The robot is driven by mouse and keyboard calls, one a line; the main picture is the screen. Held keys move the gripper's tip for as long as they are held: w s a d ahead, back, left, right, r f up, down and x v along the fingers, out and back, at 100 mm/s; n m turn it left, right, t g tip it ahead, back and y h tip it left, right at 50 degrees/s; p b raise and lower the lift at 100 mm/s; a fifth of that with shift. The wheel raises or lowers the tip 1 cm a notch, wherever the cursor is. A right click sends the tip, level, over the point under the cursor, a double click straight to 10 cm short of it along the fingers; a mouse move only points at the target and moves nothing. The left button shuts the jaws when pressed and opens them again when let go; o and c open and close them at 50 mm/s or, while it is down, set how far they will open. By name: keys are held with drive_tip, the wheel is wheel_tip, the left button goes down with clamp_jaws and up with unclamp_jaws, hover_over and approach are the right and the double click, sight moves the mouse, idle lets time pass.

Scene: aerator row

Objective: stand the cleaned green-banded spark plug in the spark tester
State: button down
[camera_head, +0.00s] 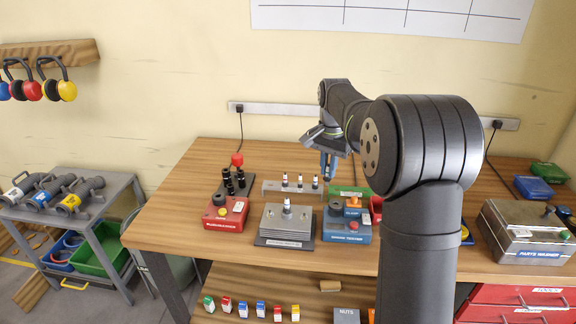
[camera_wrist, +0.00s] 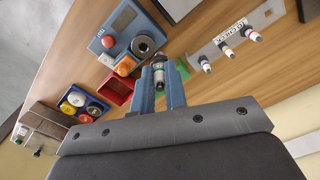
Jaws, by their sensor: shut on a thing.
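My gripper (camera_head: 327,168) hangs above the back of the bench, behind the spark tester, with its blue fingers pointing down. In the wrist view my gripper (camera_wrist: 160,88) is shut on a spark plug (camera_wrist: 159,73) with a dark end, a pale part and a greenish band. The spark tester (camera_head: 345,228) is a blue box with a dark round socket, an orange knob and a red button on top. In the wrist view the spark tester (camera_wrist: 118,28) lies up and left of the plug, apart from it, with its dark socket ring (camera_wrist: 144,45) uncovered.
A pale rack (camera_head: 272,188) holds several plugs (camera_head: 300,179) left of my gripper. A grey block (camera_head: 285,225) bears one upright plug. A red box (camera_head: 222,215) stands left of it. A green bin (camera_head: 345,191) and red bin (camera_head: 376,206) sit near the tester.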

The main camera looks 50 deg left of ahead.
drive_tip(key=shift+m, duration=0.3)
drive_tip(key=shift+w+d+f, duration=0.25)
drive_tip(key=shift+d+f, duration=0.25)
drive_tip(key=shift+f, duration=0.3)
drive_tip(key=shift+w+d+f, duration=0.3)
drive_tip(key=shift+d+f, duration=0.2)
drive_tip(key=shift+f, duration=0.35)
drive_tip(key=shift+w+d+f, duration=0.25)
drive_tip(key=shift+d+f, duration=0.25)
drive_tip(key=shift+f, duration=0.3)
drive_tip(key=shift+f, duration=0.5)
drive_tip(key=shift+f, duration=0.7)
drive_tip(key=c, duration=1.4)
unclamp_jaws()
drive_tip(key=shift+o, duration=0.2)
